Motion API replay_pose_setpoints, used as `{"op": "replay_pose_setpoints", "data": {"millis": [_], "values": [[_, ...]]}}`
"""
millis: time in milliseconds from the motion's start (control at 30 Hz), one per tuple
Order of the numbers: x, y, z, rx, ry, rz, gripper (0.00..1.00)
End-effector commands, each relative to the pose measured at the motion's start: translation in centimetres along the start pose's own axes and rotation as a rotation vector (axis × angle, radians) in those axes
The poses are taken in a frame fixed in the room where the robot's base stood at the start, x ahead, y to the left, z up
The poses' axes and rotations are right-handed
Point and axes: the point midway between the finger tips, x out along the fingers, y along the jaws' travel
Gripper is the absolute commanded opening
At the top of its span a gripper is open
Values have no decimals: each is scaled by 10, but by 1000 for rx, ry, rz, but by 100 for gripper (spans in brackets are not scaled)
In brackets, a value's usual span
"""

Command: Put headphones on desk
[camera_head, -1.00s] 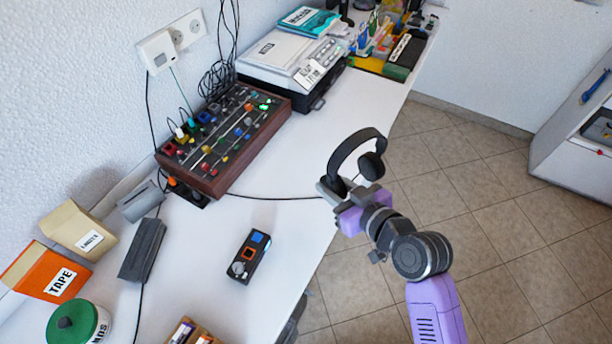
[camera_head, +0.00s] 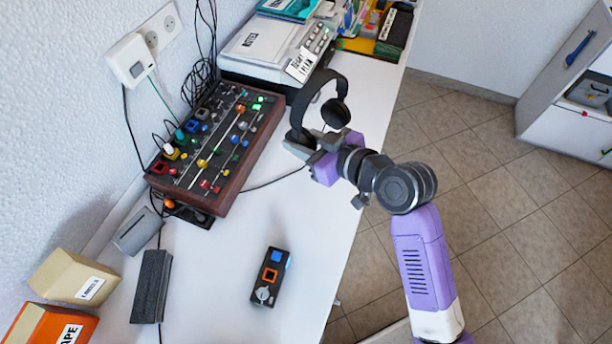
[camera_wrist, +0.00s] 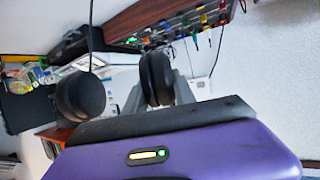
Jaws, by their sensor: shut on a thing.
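The black headphones (camera_head: 304,98) are held by my gripper (camera_head: 304,146) over the white desk (camera_head: 215,262), near its right edge. The gripper is shut on one ear side. The headband arches up, and one ear cup (camera_head: 336,112) hangs to the right. In the wrist view both ear cups show, one (camera_wrist: 80,97) at left and one (camera_wrist: 156,78) near the middle. The fingertips are partly hidden by the headphones. I cannot tell from the head view how high they are above the desk.
A mixer with coloured knobs (camera_head: 215,145) stands left of the headphones, and a white printer-like machine (camera_head: 268,48) behind. A small black controller (camera_head: 270,278) lies in front. Boxes (camera_head: 72,277) stand at the front left. Bare desk lies between the mixer and controller.

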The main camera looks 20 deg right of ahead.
Motion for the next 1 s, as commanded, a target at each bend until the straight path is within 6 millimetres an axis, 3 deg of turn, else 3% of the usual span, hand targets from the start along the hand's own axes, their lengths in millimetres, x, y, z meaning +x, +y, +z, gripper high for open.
{"op": "replay_pose_setpoints", "data": {"millis": [533,1000], "values": [[47,-1,118,3,-3,-1,0],[68,-1,169,1,-2,1,0]]}}
